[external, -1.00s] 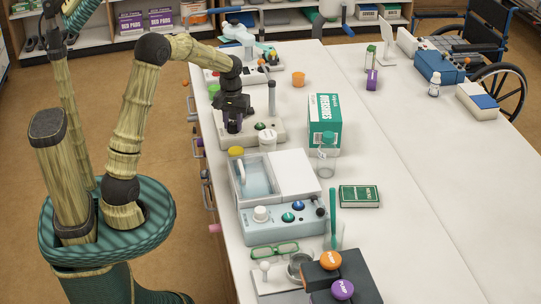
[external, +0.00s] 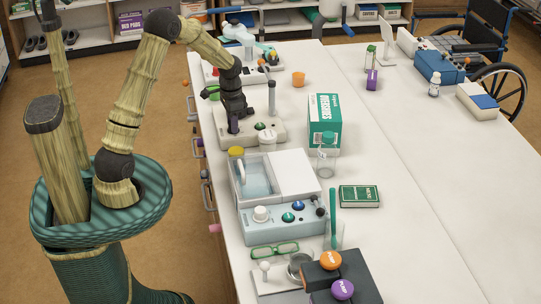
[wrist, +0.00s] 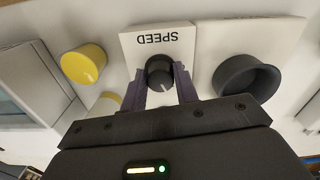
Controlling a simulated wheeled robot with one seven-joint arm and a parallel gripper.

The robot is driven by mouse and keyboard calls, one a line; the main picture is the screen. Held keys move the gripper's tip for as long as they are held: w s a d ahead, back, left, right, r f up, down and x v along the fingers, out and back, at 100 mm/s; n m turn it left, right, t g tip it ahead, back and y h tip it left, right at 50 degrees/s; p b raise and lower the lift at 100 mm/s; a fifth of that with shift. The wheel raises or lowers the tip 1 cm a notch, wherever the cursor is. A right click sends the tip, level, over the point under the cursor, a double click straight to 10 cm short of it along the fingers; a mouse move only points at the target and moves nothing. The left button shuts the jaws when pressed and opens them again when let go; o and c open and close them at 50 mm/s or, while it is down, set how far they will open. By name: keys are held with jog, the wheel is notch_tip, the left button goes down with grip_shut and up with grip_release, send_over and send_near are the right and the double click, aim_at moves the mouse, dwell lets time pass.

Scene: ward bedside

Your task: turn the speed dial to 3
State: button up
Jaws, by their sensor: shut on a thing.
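The speed dial (wrist: 160,72) is a dark round knob on a white panel marked SPEED (wrist: 185,42), which reads upside down in the wrist view. My gripper (wrist: 160,82) has its two purple fingers on either side of the knob, shut on it. No scale numbers can be made out, so I cannot tell the setting. In the external view my gripper (external: 234,128) points down at the left end of a cream device (external: 270,137), and the dial is hidden there.
A dark round cup or ring (wrist: 245,78) is close right of the dial in the wrist view, and a yellow cap (wrist: 82,65) is to the left.

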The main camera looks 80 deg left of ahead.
jog(key=m+p, duration=0.1)
jog(key=m, duration=0.1)
jog(key=m+p, duration=0.2)
jog(key=m, duration=0.1)
jog(key=m+p, duration=0.2)
jog(key=shift+w+r, duration=0.1)
jog(key=shift+r, duration=0.2)
jog(key=m+p, duration=0.5)
jog(key=m, duration=0.1)
jog(key=shift+m+p, duration=0.4)
jog(key=m+p, duration=0.3)
jog(key=m, duration=0.1)
jog(key=shift+p, duration=0.4)
jog(key=m+p, duration=0.1)
jog(key=m, duration=0.1)
jog(key=m+p, duration=0.2)
jog(key=shift+w+a+f+m, duration=0.1)
jog(key=shift+f+m, duration=0.05)
jog(key=shift+m, duration=0.15)
jog(key=shift+f, duration=0.1)
jog(key=o, duration=1)
